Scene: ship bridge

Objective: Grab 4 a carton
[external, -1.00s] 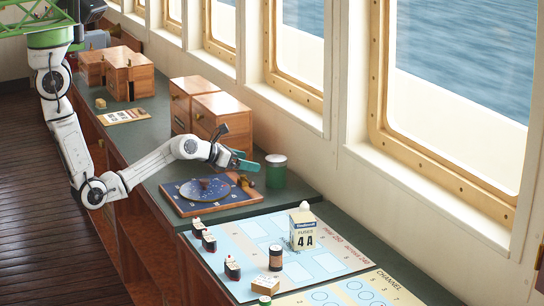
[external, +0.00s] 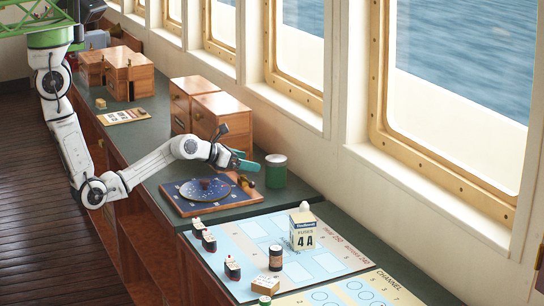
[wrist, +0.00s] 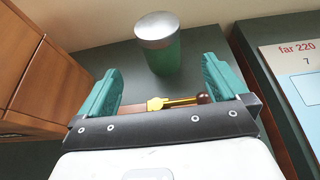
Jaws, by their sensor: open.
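The carton (external: 302,228) is a small white and blue box marked "4 A" with a pale top. It stands upright on the light blue chart board in the external view. My gripper (external: 245,162) is open and empty above the right side of the round dial board, to the upper left of the carton and well apart from it. The carton is not in the wrist view.
A green can (external: 276,171) with a grey lid stands just beyond my gripper; it also shows in the wrist view (wrist: 164,52). The dial board (external: 185,207) lies below.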

